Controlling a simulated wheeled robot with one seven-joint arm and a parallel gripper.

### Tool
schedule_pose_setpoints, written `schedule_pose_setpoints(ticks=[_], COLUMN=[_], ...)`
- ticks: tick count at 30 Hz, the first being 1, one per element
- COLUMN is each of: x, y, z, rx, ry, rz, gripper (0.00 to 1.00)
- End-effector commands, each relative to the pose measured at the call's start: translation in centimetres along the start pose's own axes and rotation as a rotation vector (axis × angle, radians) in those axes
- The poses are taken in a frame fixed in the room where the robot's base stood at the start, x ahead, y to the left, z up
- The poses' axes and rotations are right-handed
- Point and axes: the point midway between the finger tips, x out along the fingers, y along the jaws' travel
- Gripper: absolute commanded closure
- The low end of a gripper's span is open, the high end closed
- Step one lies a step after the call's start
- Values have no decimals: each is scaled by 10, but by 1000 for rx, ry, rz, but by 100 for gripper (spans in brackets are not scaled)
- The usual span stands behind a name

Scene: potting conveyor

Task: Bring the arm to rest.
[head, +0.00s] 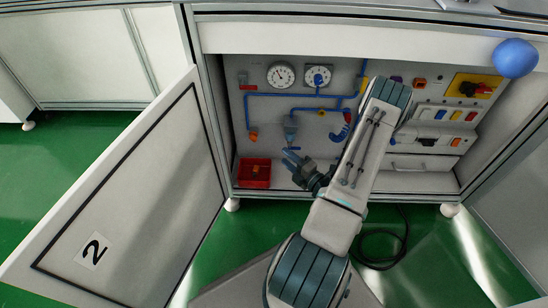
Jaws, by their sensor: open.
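My gripper (290,157) is inside the open cabinet (330,40), in its lower left part, with the fingers pointing up and left. Its jaws are open and I see nothing held between them. The fingertips are just below a grey-blue fitting (290,130) on the blue pipework (300,96); I cannot tell whether they touch it. My arm reaches in from the bottom of the picture, bends near the top right of the cabinet and covers part of its back panel.
The cabinet door (130,190), marked 2, stands open at left. A red bin (254,172) sits on the cabinet floor left of my gripper. Two gauges (281,75), a yellow switch plate (474,87) and a blue ball (515,58) are higher up. A dark cable (385,262) lies on the green floor.

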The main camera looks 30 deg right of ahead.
Motion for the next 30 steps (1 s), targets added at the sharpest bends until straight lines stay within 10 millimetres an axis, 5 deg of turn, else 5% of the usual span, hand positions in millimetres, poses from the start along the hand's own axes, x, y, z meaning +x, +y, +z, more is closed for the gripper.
schedule_pose_setpoints(ticks=[9,30], x=[-25,-26], y=[18,17], z=[14,15], rx=[0,0], ry=[0,0], rz=[0,0], gripper=[55,55])
